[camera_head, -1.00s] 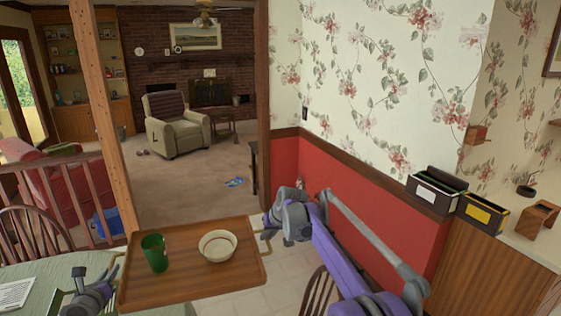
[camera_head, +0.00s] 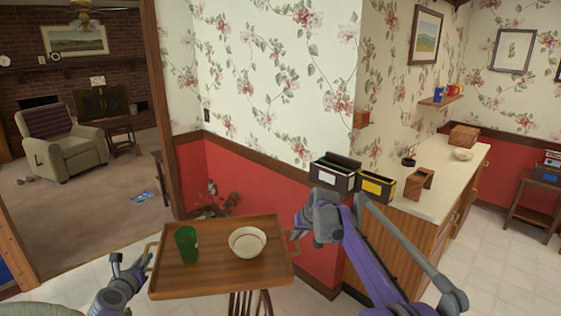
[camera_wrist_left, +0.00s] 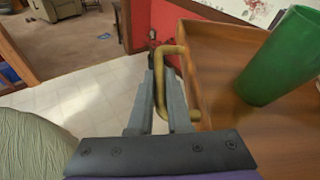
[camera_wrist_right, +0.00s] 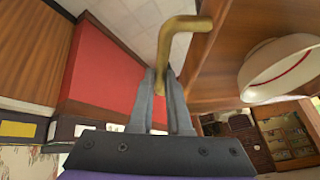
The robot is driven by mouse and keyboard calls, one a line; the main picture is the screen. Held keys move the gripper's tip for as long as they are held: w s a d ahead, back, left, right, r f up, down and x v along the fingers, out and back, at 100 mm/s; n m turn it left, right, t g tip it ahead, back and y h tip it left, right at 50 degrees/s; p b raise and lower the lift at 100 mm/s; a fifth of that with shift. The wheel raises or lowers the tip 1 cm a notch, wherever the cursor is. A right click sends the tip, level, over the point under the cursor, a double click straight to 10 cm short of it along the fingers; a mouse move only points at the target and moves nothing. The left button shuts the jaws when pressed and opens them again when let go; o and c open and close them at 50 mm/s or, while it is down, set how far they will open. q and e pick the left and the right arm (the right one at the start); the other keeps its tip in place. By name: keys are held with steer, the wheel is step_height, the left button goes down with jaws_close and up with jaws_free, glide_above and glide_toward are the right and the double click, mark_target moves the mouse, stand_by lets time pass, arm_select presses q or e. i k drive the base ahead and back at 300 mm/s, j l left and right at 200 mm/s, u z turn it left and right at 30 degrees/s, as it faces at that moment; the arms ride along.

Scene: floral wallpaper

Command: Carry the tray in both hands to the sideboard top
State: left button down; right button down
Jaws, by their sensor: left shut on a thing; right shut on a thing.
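The brown wooden tray (camera_head: 215,281) is held up in front of me, roughly level. A green cup (camera_head: 186,245) stands on its left part and a white bowl (camera_head: 247,242) sits right of the cup. My left gripper (camera_wrist_left: 162,90) is shut on the tray's left brass handle (camera_wrist_left: 183,75). My right gripper (camera_wrist_right: 160,88) is shut on the right brass handle (camera_wrist_right: 181,38). The sideboard with a pale top (camera_head: 453,178) stands to the right, apart from the tray.
On the sideboard are two file boxes (camera_head: 334,172) (camera_head: 377,187), a wooden stand (camera_head: 420,183), a small plant (camera_head: 409,157), a basket (camera_head: 464,136) and a bowl (camera_head: 463,154). A chair (camera_head: 250,302) is below the tray. White floor (camera_head: 500,270) lies open at right.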

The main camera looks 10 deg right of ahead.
mark_target(438, 172)
steer(key=l+z, duration=0.1)
steer(key=z, duration=0.8)
steer(key=l+z, duration=0.15)
steer(key=z, duration=0.75)
steer(key=i+l+z, duration=0.1)
steer(key=z, duration=0.8)
steer(key=i+l, duration=0.1)
steer(key=i, duration=0.65)
steer(key=i+j+u, duration=0.1)
steer(key=i+u, duration=0.3)
steer(key=i, duration=0.4)
steer(key=i+u, duration=0.1)
steer(key=i, duration=0.7)
steer(key=i+z, duration=0.15)
steer(key=i, duration=0.7)
steer(key=i+j+z, duration=0.1)
steer(key=i+j, duration=0.15)
steer(key=i, duration=0.6)
